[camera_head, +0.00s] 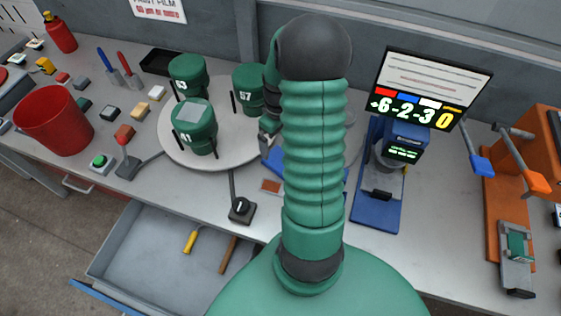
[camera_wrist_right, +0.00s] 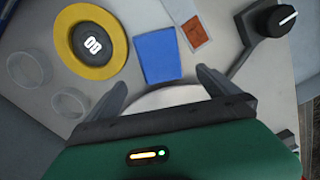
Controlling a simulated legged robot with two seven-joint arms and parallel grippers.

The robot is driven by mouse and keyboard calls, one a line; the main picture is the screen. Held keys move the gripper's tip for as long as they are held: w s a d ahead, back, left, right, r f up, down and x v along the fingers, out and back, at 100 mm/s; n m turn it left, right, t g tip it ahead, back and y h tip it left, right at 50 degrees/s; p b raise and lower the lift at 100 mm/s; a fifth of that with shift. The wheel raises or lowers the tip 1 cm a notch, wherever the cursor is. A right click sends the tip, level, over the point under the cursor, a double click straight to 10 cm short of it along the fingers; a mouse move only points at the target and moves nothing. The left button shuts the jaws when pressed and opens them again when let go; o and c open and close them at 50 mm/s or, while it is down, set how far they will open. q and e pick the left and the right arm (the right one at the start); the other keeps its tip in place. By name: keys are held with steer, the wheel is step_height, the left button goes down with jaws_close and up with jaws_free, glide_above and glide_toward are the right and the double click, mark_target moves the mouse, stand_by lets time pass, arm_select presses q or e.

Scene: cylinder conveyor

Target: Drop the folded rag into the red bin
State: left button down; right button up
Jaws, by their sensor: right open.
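The red bin (camera_head: 52,118) stands upright at the left end of the bench in the head view. A flat blue piece that looks like the folded rag (camera_wrist_right: 158,56) lies on the bench in the right wrist view. Part of it shows beside my right arm in the head view (camera_head: 273,160). My right gripper (camera_wrist_right: 160,90) is open and empty, its fingertips pointing toward the blue piece from either side of its near end. In the head view my arm hides most of this gripper (camera_head: 268,133). My left gripper is not in view.
Green numbered cylinders (camera_head: 195,128) stand on a round white plate (camera_head: 177,150) between the bin and my arm. A black knob box (camera_head: 242,208) sits at the front edge, above an open drawer (camera_head: 160,250). A yellow ring (camera_wrist_right: 62,40) lies left of the blue piece.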

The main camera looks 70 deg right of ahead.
glide_above(279, 157)
step_height(279, 157, down, 4)
steer(key=shift+f, duration=0.15)
steer(key=f, duration=0.2)
steer(key=s+f, duration=0.1)
steer(key=f, duration=0.1)
steer(key=shift+a+f, duration=0.1)
steer(key=shift+a, duration=0.1)
steer(key=shift+w+f, duration=0.1)
steer(key=shift+f, duration=0.35)
steer(key=shift+c, duration=0.4)
steer(key=c, duration=1.4)
steer(key=shift+o, duration=0.2)
step_height(279, 157, up, 10)
